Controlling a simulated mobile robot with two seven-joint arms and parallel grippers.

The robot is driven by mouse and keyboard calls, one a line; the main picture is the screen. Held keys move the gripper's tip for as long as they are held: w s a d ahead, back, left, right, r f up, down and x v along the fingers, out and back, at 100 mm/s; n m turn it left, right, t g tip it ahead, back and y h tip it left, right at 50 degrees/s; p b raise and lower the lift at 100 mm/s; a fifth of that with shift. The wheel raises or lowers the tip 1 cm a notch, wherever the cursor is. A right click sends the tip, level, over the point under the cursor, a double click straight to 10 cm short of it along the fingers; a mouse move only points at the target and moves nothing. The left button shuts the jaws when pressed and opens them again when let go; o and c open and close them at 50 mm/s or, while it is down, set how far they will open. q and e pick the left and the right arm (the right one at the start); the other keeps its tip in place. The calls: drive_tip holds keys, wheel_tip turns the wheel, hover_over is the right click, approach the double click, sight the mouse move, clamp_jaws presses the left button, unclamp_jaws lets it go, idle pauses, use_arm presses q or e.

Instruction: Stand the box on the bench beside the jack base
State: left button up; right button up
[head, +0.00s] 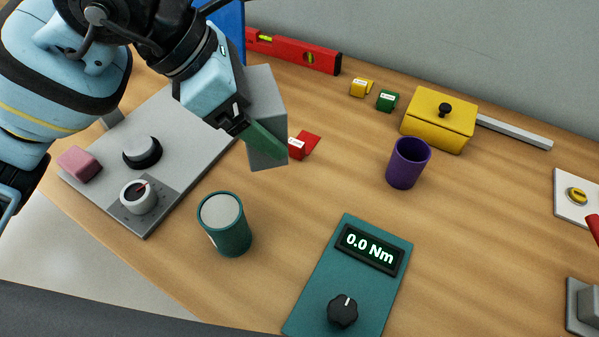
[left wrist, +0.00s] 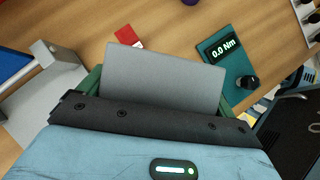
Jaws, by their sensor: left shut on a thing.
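My left gripper (head: 258,138) comes in from the upper left and is shut on a plain grey box (head: 266,92), one green finger lying across its near face. The box looks upright and slightly tilted in the head view; its underside is hidden. In the left wrist view the grey box (left wrist: 165,78) fills the space between the green fingers of my left gripper (left wrist: 160,95). I cannot tell for certain which thing is the jack base; a grey plate with knobs (head: 190,122) lies on the wooden bench (head: 290,215) left of the box. My right gripper is not in view.
A green can (head: 225,225), a teal torque meter (head: 375,285) and a purple cup (head: 408,163) stand nearby. A red block (head: 306,143) is just right of the box. A yellow box (head: 438,122) and a red level (head: 295,51) are farther back. Bench between can and cup is clear.

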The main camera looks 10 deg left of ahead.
use_arm(q)
drive_tip(key=shift+w+d, duration=0.2)
drive_tip(key=shift+d, duration=0.35)
drive_tip(key=shift+a+f, duration=0.1)
wheel_tip(320, 180, down, 5)
drive_tip(key=shift+f, duration=0.65)
wheel_tip(320, 180, down, 4)
drive_tip(key=shift+r, duration=0.25)
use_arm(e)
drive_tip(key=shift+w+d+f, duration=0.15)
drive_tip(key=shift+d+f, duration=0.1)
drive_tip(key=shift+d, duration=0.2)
